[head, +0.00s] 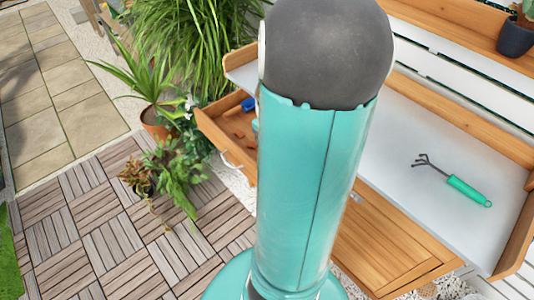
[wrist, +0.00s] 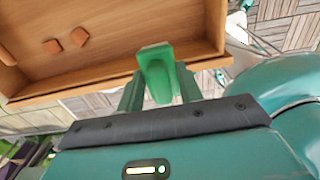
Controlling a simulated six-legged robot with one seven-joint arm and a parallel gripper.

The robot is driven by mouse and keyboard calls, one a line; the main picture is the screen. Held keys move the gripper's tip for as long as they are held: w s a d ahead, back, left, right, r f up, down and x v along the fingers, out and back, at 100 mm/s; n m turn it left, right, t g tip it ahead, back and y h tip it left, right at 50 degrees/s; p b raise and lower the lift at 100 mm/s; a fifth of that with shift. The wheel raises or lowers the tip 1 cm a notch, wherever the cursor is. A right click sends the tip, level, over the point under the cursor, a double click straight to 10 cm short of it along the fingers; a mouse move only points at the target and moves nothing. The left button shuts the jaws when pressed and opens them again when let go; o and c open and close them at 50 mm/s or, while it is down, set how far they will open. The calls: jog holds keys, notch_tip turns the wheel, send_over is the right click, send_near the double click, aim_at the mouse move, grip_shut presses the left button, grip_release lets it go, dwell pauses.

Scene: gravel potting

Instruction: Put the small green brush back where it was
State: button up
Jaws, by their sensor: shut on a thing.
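In the wrist view my gripper (wrist: 160,84) is shut on a green piece, taken as the small green brush (wrist: 156,66). Its bristles cannot be made out. The brush is held in front of the open wooden drawer (wrist: 120,82), whose inside shows beyond the fingers. Whether the brush touches the drawer cannot be told. In the head view the same drawer (head: 209,128) is pulled out from the bench at left of my arm.
Small terracotta pieces (wrist: 79,36) lie in the drawer, and a blue item (head: 248,104) shows at it. A green-handled hand rake (head: 466,190) lies on the white bench top (head: 410,135). Potted plants (head: 158,118) stand left of the drawer.

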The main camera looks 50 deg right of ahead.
jog(key=w+d+f, duration=0.3)
jog(key=d+f, duration=0.1)
jog(key=w+d+f, duration=0.1)
jog(key=w+f, duration=0.1)
jog(key=f, duration=0.1)
jog(key=shift+w+d, duration=0.35)
jog(key=shift+d, duration=0.05)
jog(key=shift+w+d+f, duration=0.1)
jog(key=shift+d+f, duration=0.05)
jog(key=shift+f, duration=1.6)
jog(key=shift+f, duration=0.1)
jog(key=o, duration=1)
jog(key=shift+c, duration=0.2)
notch_tip(320, 180, up, 12)
